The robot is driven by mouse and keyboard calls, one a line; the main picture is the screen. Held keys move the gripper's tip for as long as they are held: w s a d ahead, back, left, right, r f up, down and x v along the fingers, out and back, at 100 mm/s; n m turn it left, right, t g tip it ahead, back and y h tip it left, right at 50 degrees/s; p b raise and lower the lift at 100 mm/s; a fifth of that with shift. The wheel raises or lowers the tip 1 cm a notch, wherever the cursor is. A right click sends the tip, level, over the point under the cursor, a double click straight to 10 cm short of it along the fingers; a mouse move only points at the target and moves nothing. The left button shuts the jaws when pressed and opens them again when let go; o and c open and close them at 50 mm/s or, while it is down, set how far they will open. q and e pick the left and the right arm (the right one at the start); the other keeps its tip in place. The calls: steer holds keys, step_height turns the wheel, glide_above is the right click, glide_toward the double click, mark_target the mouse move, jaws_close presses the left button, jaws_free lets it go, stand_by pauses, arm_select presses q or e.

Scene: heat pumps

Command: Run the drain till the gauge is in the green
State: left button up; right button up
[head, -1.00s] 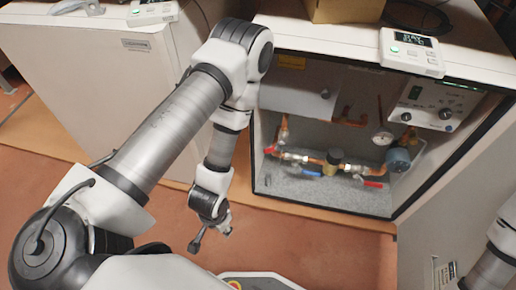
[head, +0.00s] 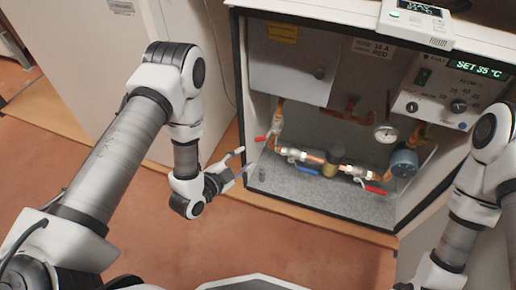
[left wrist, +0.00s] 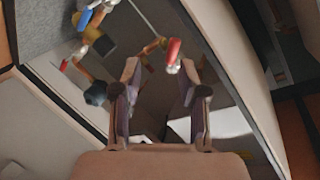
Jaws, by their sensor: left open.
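The round white gauge (head: 386,133) sits on the copper pipework inside the open cabinet; its needle and any green band are too small to read. A red lever (head: 260,138) is on the left pipe, a blue lever (head: 307,171) on the lower pipe and another red lever (head: 375,190) at lower right. I cannot tell which one is the drain. My left gripper (head: 245,162) is open and empty at the cabinet's left front edge, just below the left red lever. In the left wrist view a red lever (left wrist: 174,52) shows beyond the open fingers (left wrist: 160,82), apart from them.
The cabinet's left wall edge (head: 238,90) stands close to my left gripper. A control panel (head: 445,95) reading SET 35 °C and a blue-grey round part (head: 404,162) are at right. A handheld display (head: 416,22) lies on top. My right arm is at the right; its gripper is hidden.

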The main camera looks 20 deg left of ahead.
mark_target(259, 141)
arm_select(q)
steer(key=w+m+t+b, duration=0.1)
steer(key=w+m+t+h+b, duration=0.1)
steer(key=w+b, duration=0.1)
steer(key=shift+w+d+f+t+h, duration=0.1)
steer(key=shift+d+f+t+h, duration=0.1)
steer(key=shift+t+h, duration=0.15)
steer(key=b+x, duration=0.3)
steer(key=x, duration=0.3)
steer(key=shift+w+r, duration=0.1)
steer(key=shift+w, duration=0.35)
jaws_close()
arm_select(e)
step_height(259, 141, down, 8)
